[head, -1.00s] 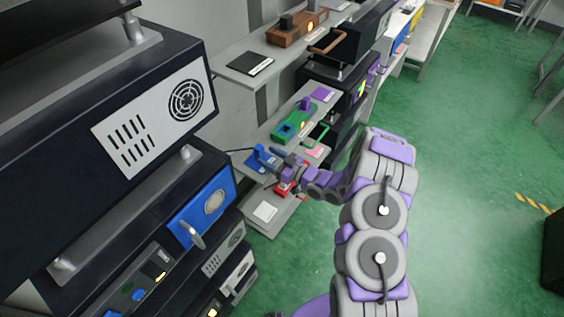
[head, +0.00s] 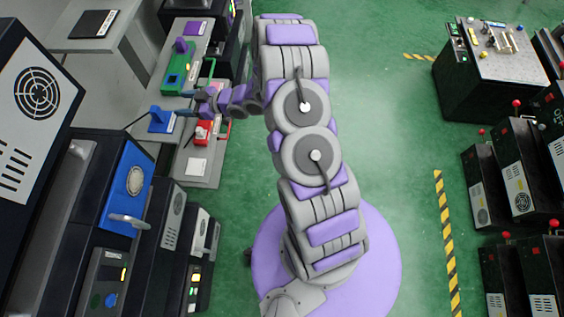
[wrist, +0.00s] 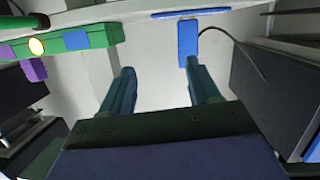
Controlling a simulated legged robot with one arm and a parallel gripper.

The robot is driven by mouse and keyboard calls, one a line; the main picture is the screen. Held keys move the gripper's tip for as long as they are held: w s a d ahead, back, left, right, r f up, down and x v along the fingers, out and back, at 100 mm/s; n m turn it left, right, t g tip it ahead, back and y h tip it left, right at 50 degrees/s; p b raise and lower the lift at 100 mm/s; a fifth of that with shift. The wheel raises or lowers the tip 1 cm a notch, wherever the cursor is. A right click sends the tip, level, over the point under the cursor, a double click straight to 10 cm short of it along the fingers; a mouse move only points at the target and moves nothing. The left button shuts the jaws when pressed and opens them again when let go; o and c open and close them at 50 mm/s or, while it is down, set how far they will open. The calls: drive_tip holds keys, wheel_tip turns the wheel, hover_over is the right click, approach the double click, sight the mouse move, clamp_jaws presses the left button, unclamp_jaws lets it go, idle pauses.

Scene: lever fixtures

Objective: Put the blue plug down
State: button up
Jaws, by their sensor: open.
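The blue plug (head: 161,120), with a dark cable, is at the left edge of the grey shelf in the head view. In the wrist view the blue plug (wrist: 187,42) stands beyond my fingertips, in line with the right finger, with its cable curving off to the right. My gripper (wrist: 160,76) is open, with nothing between its fingers. In the head view my gripper (head: 190,104) is just right of and above the plug. I cannot tell whether the right fingertip touches the plug.
A green fixture (head: 176,72) with a purple block is above the plug; it also shows in the wrist view (wrist: 75,42). A red fixture (head: 203,132) and a white card (head: 197,165) are below. Dark equipment (head: 40,110) stands at left.

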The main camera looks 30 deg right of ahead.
drive_tip(key=s+d+r+m+g+h, duration=0.3)
drive_tip(key=d+r+h, duration=0.6)
drive_tip(key=d+r, duration=0.15)
drive_tip(key=s+d+r+m+g+h, duration=0.25)
drive_tip(key=s+r, duration=0.25)
drive_tip(key=s, duration=0.3)
drive_tip(key=s+a+r+m+g, duration=0.1)
drive_tip(key=s+r+g, duration=0.1)
drive_tip(key=s, duration=0.9)
drive_tip(key=s+a+r+m+g, duration=0.2)
drive_tip(key=s+r, duration=0.1)
drive_tip(key=s, duration=0.9)
drive_tip(key=s+a+r+m+g, duration=0.1)
drive_tip(key=s+r+m+g, duration=0.1)
drive_tip(key=s, duration=1)
drive_tip(key=shift+a+r+g, duration=0.4)
drive_tip(key=shift+r+g, duration=0.05)
drive_tip(key=shift+r, duration=0.3)
drive_tip(key=shift+w, duration=0.1)
drive_tip(key=shift+c, duration=0.3)
